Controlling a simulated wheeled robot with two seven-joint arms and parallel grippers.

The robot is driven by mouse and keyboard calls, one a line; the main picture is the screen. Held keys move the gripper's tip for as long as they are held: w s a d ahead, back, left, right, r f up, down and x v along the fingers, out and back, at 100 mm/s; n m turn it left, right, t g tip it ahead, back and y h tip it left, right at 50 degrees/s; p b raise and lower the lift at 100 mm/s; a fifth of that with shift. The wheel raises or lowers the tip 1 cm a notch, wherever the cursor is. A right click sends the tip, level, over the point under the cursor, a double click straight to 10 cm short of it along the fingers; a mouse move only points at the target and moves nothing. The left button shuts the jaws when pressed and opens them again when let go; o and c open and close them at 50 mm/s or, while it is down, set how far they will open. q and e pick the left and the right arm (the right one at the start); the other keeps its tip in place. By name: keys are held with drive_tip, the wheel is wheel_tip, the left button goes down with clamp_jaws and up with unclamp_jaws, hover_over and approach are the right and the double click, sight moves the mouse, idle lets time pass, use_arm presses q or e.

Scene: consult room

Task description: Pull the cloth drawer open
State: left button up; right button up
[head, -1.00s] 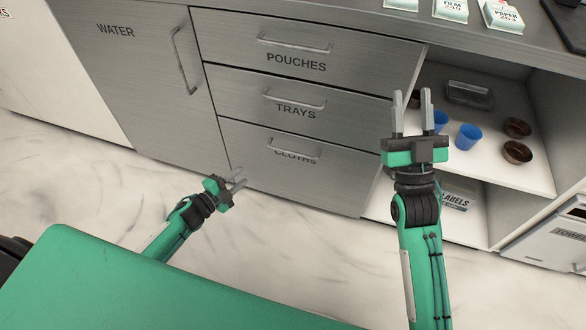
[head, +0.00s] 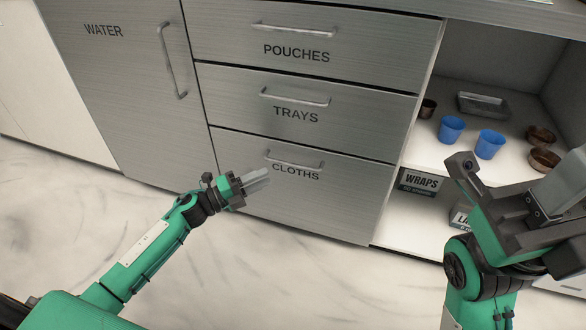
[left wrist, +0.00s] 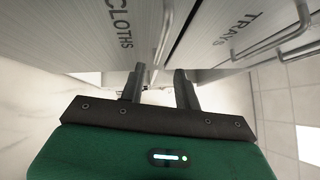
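The cloths drawer (head: 310,208) is the lowest of the stack, grey and flush with the cabinet front. Its silver bar handle (head: 295,161) runs just above the word CLOTHS. My left gripper (head: 262,178) is in front of this drawer, its fingertips just left of and below the handle. In the left wrist view its two fingers (left wrist: 159,88) stand apart with nothing between them; the cloths handle (left wrist: 164,32) lies beyond them. My right gripper (head: 565,185) is at the right, in front of the open shelves; its finger gap cannot be made out.
The trays drawer (head: 330,122) and pouches drawer (head: 370,45) above are shut. The water door (head: 110,90) at left is shut. Open shelves hold blue cups (head: 451,129), brown bowls (head: 543,160) and a wraps box (head: 420,181). The marble floor (head: 285,280) before the drawers is clear.

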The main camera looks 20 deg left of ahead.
sight(293, 165)
use_arm(q)
drive_tip(key=b+x, duration=0.2)
drive_tip(key=x, duration=0.8)
drive_tip(key=shift+f+b, duration=0.1)
drive_tip(key=shift+b, duration=0.2)
drive_tip(key=shift+c, duration=0.2)
clamp_jaws()
